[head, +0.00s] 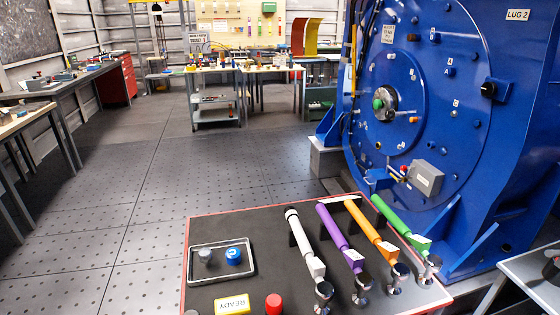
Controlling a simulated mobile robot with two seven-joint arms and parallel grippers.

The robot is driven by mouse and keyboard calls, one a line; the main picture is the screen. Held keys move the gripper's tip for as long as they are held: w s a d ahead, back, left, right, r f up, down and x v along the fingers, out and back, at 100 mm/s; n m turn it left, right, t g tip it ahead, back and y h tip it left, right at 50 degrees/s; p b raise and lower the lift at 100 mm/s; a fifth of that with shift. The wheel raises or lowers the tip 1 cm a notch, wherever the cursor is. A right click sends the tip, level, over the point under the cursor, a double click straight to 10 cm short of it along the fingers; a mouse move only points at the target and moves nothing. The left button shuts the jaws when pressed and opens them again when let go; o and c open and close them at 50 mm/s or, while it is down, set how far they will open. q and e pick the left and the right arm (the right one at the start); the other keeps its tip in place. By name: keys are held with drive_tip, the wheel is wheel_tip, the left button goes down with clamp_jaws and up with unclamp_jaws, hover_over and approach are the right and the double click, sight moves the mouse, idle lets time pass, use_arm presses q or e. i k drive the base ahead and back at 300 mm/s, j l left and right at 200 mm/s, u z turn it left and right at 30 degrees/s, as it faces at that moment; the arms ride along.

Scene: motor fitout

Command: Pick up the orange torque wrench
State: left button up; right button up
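The orange torque wrench (371,232) lies on the dark-topped table (260,288) in the lower middle of the head view. It has an orange handle, a white label near its head and a shiny metal head toward the front. It lies between a purple wrench (338,232) on its left and a green wrench (399,221) on its right. A white wrench (301,235) lies further left. Neither of my grippers shows in this view.
A shallow tray (222,275) with a grey and a blue knob is on the table's left part. A yellow label block (232,304) and a red cap (273,303) are near the front. A large blue motor housing (460,110) stands behind on the right. Open floor (140,240) lies to the left.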

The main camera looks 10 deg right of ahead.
sight(400, 272)
drive_tip(key=l+u, duration=0.15)
drive_tip(key=l, duration=0.3)
drive_tip(key=k+l+u, duration=0.15)
drive_tip(key=l, duration=0.25)
drive_tip(key=l+u, duration=0.1)
drive_tip(key=l, duration=0.35)
drive_tip(key=k+l+u, duration=0.15)
drive_tip(key=l, duration=0.25)
drive_tip(key=l+u, duration=0.15)
drive_tip(key=l, duration=0.25)
drive_tip(key=k+l+u, duration=0.15)
drive_tip(key=l, duration=0.25)
